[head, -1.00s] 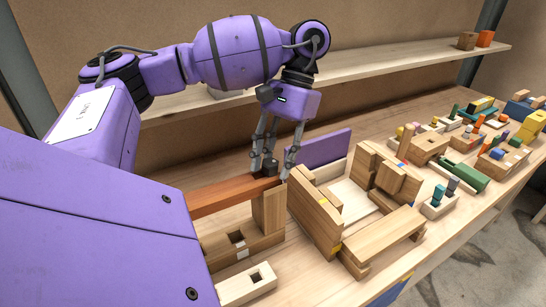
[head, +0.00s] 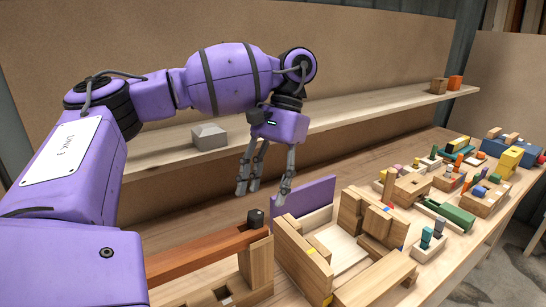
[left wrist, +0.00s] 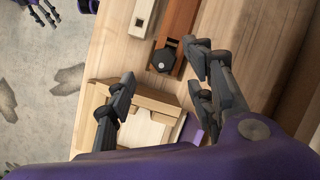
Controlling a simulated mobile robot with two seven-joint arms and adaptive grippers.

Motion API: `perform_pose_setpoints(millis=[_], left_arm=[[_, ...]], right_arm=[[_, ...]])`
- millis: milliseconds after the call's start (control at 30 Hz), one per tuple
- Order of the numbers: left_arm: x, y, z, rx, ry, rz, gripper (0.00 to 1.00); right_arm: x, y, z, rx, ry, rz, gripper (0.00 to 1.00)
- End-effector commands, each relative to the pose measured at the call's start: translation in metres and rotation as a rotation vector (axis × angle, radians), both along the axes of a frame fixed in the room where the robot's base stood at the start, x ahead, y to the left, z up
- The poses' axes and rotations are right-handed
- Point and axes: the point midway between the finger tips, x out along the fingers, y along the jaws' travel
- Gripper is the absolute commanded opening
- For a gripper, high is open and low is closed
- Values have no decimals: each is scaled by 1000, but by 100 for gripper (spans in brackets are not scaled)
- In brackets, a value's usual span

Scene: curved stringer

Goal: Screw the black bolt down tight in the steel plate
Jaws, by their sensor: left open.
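The black bolt (head: 256,218) stands on the end of a reddish-brown beam (head: 205,254); its head also shows in the left wrist view (left wrist: 162,61). No steel plate can be made out. My left gripper (head: 263,192) is open and empty, its fingers pointing down above and behind the bolt, clear of it. In the left wrist view the fingers (left wrist: 160,68) are spread on either side of the bolt head. What look like my right gripper's grey fingers (left wrist: 42,14) show at the upper left of that view, far from the bolt; their opening is unclear.
Wooden block frames (head: 304,262) and a purple panel (head: 304,197) stand right of the bolt. Small coloured blocks and toy pieces cover the table's right side. A shelf (head: 360,105) runs behind, holding a grey block (head: 208,135). The air around my left gripper is free.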

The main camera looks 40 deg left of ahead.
Motion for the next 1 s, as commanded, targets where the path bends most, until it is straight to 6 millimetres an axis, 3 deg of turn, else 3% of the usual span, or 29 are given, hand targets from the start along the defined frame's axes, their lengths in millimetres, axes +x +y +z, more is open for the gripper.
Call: perform_pose_setpoints(millis=[600,1000], left_arm=[[23,0,53,-3,-1,-3,49],[25,1,59,-2,2,0,49]], right_arm=[[0,0,0,0,0,0,53],[0,0,0,0,0,0,53]])
